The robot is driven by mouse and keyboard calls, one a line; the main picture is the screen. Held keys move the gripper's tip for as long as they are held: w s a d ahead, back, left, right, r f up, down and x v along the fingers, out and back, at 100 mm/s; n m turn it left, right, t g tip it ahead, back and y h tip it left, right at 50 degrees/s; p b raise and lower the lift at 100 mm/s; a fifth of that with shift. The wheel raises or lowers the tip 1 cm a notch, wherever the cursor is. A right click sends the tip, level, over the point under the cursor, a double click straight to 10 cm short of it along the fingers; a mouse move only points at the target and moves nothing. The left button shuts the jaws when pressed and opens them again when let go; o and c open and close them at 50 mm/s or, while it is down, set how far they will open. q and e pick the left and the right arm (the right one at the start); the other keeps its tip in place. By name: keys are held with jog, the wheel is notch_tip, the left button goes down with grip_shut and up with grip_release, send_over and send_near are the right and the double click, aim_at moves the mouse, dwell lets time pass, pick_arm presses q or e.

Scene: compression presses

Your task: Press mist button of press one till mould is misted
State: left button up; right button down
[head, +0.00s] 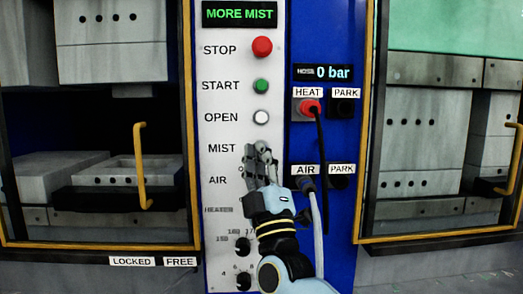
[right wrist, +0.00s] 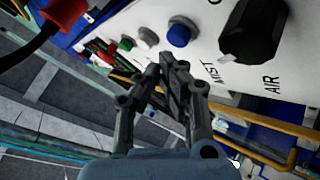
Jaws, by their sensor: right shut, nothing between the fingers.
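The control panel (head: 222,130) has a green display (head: 240,14) reading MORE MIST. Beside the MIST label (head: 222,148), the mist button is hidden behind my right gripper (head: 262,152) in the head view. In the right wrist view the mist button (right wrist: 180,34) is blue, round and uncovered. My right gripper (right wrist: 166,68) is shut and empty, its fingertips showing just below the button with a visible gap in the picture. Contact cannot be told. A grey mould block (head: 145,172) with a recessed top sits in the left press. My left gripper is not in view.
Red STOP (head: 262,47), green START (head: 261,86) and white OPEN (head: 261,117) buttons stand above my gripper. A black AIR knob (right wrist: 252,32) neighbours the mist button. A black cable hangs from the red HEAT plug (head: 309,107). Yellow door handles (head: 142,165) flank the panel.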

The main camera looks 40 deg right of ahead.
jog(key=shift+w+d, duration=0.1)
jog(key=shift+w, duration=0.05)
dwell(0.8)
jog(key=shift+w+d, duration=0.15)
jog(key=shift+w, duration=0.05)
jog(key=shift+w+d, duration=0.25)
jog(key=shift+w, duration=0.2)
dwell(0.7)
jog(key=shift+p, duration=0.3)
jog(key=shift+s+a+p, duration=0.5)
jog(key=shift+s, duration=0.35)
jog(key=shift+s+a+p, duration=0.35)
jog(key=shift+s+a, duration=0.1)
jog(key=shift+s, duration=0.25)
jog(key=shift+s+a+p, duration=0.3)
jog(key=shift+s+a, duration=0.1)
jog(key=shift+s, duration=0.35)
jog(key=shift+s+a+p, duration=0.35)
jog(key=shift+s+a, duration=0.1)
jog(key=shift+s, duration=0.25)
